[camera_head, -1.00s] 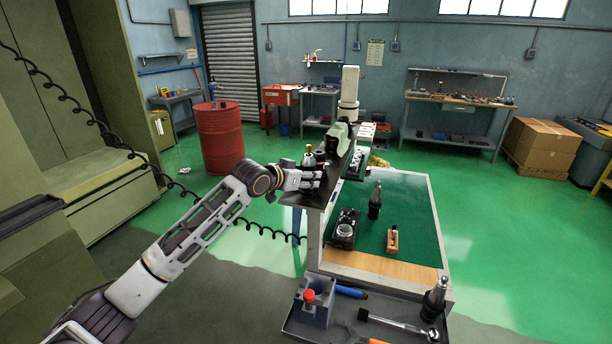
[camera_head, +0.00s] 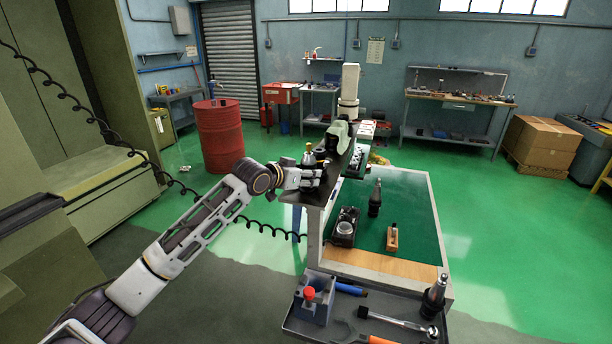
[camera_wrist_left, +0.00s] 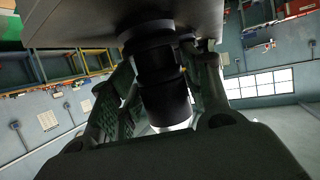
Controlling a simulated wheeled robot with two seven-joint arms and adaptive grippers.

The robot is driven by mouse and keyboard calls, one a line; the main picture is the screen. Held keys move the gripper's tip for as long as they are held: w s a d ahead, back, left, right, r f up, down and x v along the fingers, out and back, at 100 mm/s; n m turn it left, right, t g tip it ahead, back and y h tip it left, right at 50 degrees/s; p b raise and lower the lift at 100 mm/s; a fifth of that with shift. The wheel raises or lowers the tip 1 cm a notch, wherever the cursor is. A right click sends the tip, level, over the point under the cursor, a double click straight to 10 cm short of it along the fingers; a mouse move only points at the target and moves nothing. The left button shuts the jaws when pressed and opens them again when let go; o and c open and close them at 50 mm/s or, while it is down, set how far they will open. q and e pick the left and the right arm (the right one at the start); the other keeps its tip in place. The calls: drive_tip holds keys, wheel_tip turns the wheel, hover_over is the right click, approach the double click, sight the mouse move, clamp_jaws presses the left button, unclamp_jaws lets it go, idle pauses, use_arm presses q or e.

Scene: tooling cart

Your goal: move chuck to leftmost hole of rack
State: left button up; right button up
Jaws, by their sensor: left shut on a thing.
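My left gripper (camera_head: 316,180) is at the near end of the raised dark rack (camera_head: 312,199) in the head view. In the left wrist view it is shut on the chuck (camera_wrist_left: 162,85), a black stepped cylinder between the two fingers. One end of the chuck meets or lies close to a flat grey slab (camera_wrist_left: 100,22), which looks like part of the rack. Whether the chuck sits in a hole cannot be told. In the head view the fingers largely hide the chuck. My right gripper is not in view.
A yellow-topped holder (camera_head: 308,155) and a pale green object (camera_head: 338,138) stand on the rack just beyond the gripper. Below, the green-topped cart (camera_head: 408,215) carries a dark holder (camera_head: 375,198) and a gauge (camera_head: 345,227). A grey tray (camera_head: 390,308) with tools is in front.

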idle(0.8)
use_arm(q)
drive_tip(key=o, duration=1.5)
drive_tip(key=shift+s, duration=0.1)
drive_tip(key=shift+f, duration=0.1)
drive_tip(key=shift+f, duration=0.35)
drive_tip(key=shift+s+a+r, duration=0.25)
drive_tip(key=shift+a+r, duration=0.05)
drive_tip(key=shift+r, duration=0.05)
drive_tip(key=v, duration=1.1)
drive_tip(key=shift+r, duration=0.1)
drive_tip(key=shift+r, duration=0.1)
